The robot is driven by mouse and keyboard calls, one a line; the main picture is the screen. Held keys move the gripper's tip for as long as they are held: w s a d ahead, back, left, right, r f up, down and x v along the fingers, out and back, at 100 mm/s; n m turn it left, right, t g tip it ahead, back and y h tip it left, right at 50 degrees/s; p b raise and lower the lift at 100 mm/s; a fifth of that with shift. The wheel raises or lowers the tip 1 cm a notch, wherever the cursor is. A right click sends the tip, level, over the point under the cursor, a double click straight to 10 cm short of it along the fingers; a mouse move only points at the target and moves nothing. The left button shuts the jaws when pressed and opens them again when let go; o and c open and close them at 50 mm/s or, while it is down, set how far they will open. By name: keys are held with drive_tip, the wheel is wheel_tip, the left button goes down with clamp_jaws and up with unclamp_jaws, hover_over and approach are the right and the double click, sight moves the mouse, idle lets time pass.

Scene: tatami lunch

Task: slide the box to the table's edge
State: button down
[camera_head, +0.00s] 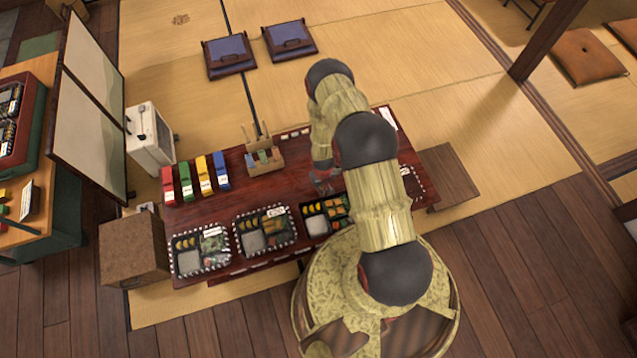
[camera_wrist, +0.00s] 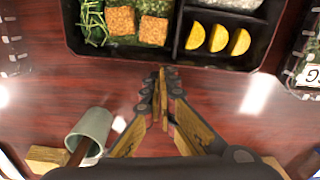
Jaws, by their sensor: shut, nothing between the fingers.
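A black bento box (camera_head: 318,226) with rice, yellow slices, greens and orange pieces sits near the table's robot-side edge. It fills the top of the wrist view (camera_wrist: 178,40). My gripper (camera_wrist: 163,72) is shut and empty, low over the red-brown table (camera_head: 240,192). Its fingertips are at the box's far long side, the side away from my base; I cannot tell whether they touch it. In the head view my arm hides part of the box and most of the gripper.
Bento boxes with striped rims stand to the left (camera_head: 265,230) and further left (camera_head: 202,251). Coloured packets (camera_head: 204,175) and a wooden holder (camera_head: 264,160) stand farther back.

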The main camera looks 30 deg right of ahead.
idle(0.3)
wheel_tip(320, 180, up, 12)
idle(0.7)
